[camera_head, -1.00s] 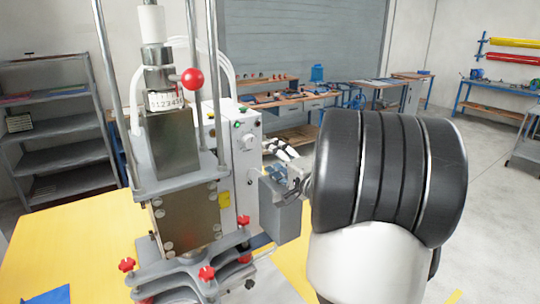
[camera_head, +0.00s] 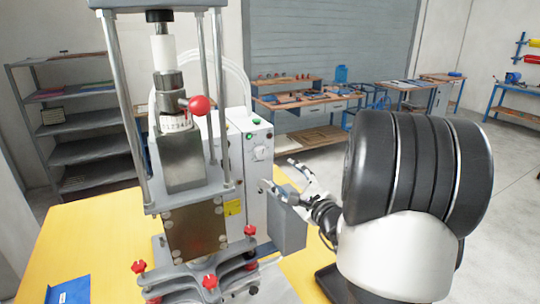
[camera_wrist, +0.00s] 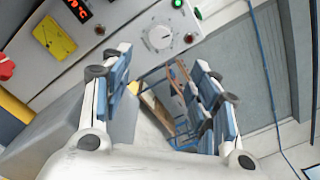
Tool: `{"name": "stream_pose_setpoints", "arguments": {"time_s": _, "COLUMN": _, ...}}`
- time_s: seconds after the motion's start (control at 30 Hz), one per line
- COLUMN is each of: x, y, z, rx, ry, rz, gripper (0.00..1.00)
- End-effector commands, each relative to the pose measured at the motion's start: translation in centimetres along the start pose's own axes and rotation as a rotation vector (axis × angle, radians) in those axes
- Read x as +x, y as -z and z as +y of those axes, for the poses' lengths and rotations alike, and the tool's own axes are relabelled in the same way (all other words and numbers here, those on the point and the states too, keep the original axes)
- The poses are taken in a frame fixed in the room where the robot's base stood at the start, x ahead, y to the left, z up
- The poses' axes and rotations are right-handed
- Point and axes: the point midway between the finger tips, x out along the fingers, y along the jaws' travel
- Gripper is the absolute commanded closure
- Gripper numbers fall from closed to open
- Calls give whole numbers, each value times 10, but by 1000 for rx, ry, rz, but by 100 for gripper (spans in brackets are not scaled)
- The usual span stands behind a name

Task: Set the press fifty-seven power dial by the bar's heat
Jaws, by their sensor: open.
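The press (camera_head: 182,160) stands on a yellow table, with a pale control box (camera_head: 251,180) at its right. The white round power dial (camera_head: 258,153) is on the box's front; it also shows in the wrist view (camera_wrist: 160,37), with a scale around it. A red display (camera_wrist: 77,9) in the wrist view shows a temperature ending in 9 °C, partly cut off by the frame edge. My gripper (camera_head: 279,174) is open and empty, in front of the box and just below the dial in the picture. In the wrist view, its fingers (camera_wrist: 161,62) spread below the dial, apart from it.
A grey box (camera_head: 288,222) sits below and beside my fingers. A green lamp (camera_wrist: 178,3) and dark red button (camera_wrist: 190,38) flank the dial. Red knobs (camera_head: 249,231) project from the press base. A blue item (camera_head: 68,290) lies on the yellow table (camera_head: 100,240).

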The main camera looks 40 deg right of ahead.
Motion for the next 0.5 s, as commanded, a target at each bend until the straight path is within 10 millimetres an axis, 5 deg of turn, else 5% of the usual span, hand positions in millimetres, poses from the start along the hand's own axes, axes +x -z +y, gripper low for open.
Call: {"name": "stream_pose_setpoints", "arguments": {"time_s": 0.5, "x": 112, "y": 0, "z": 1, "rx": -4, "ry": -1, "rz": -2, "gripper": 45}}
